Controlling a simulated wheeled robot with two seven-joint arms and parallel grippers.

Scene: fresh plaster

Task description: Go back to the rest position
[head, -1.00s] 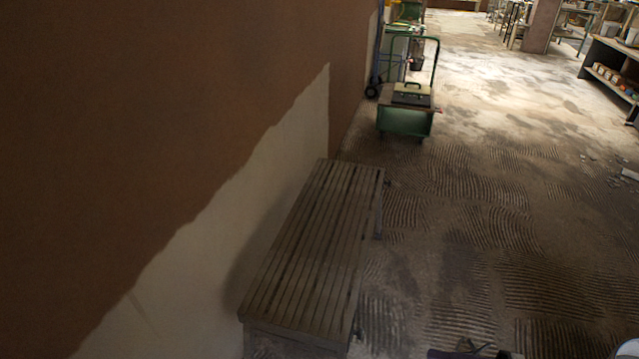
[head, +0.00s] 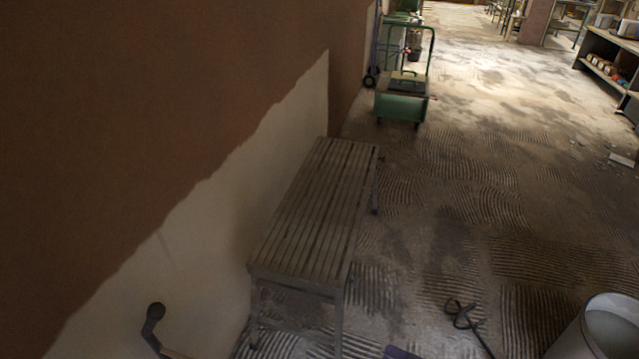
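Neither of my grippers shows in the head view, so I cannot see whether they are open or shut. The wall (head: 110,110) on the left is partly covered in brown plaster with a ragged edge. Below that edge is a bare pale area (head: 215,225). A slatted bench (head: 315,210) stands along the wall.
A green cart (head: 400,105) stands beyond the bench. A pale bucket (head: 605,335) is at the lower right, cut off. A dark looped object (head: 462,313) lies on the ridged floor. A dark knobbed object (head: 152,318) is at the lower left. The middle floor is mostly clear.

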